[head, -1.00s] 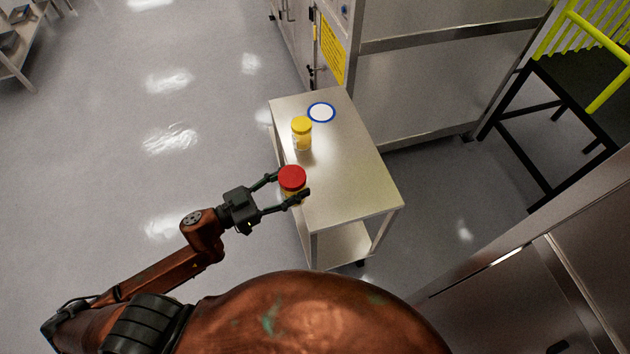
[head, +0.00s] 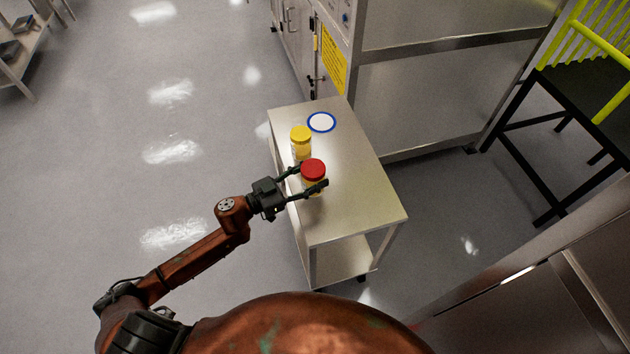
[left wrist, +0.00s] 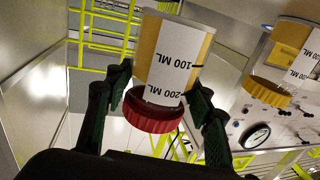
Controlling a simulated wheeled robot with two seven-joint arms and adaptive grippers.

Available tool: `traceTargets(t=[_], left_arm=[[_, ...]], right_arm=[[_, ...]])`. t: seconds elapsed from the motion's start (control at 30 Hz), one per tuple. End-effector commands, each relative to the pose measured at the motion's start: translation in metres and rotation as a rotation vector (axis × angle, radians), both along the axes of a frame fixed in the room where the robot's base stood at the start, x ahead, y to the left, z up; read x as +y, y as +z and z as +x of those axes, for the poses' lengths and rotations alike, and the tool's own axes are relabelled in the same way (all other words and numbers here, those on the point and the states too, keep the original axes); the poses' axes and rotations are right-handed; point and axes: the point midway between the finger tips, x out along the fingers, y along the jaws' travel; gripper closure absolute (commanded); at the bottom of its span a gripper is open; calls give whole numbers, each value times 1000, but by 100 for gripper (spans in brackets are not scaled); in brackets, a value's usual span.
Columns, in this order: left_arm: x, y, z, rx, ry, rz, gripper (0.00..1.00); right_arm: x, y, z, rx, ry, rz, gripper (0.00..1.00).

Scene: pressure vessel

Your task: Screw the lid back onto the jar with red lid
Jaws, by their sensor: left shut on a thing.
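The jar with red lid (head: 314,184) is at the left side of the small metal table in the head view. Its red lid (head: 313,168) sits on its top. My left gripper (head: 315,177) is shut on this jar, one finger on each side just below the lid. In the left wrist view the jar (left wrist: 172,60) shows a white label with volume marks between the fingers, and the red lid (left wrist: 153,112) is at its lower end there. Whether the jar touches the tabletop cannot be told. My right gripper is not in view.
A jar with a yellow lid (head: 301,148) stands close behind the held jar on the table (head: 360,205). A blue-rimmed white disc (head: 321,122) lies at the table's far end. The table's right side is clear. A metal cabinet (head: 430,90) stands behind it.

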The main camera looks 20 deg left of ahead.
Motion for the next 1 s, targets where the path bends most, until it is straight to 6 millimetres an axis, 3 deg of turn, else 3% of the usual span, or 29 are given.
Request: traceTargets(t=[0.27, 0.53, 0.93, 0.97, 1.0], left_arm=[[0, -3, 3, -1, 0, -1, 100], [-1, -41, 8, 4, 0, -2, 100], [-1, -43, 8, 1, 0, 0, 100], [-1, -43, 8, 1, 0, 0, 50], [-1, -43, 7, 1, 0, 1, 48]], right_arm=[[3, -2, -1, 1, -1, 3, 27], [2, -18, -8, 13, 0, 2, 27], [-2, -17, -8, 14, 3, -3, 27], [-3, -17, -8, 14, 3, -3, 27], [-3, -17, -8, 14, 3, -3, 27]])
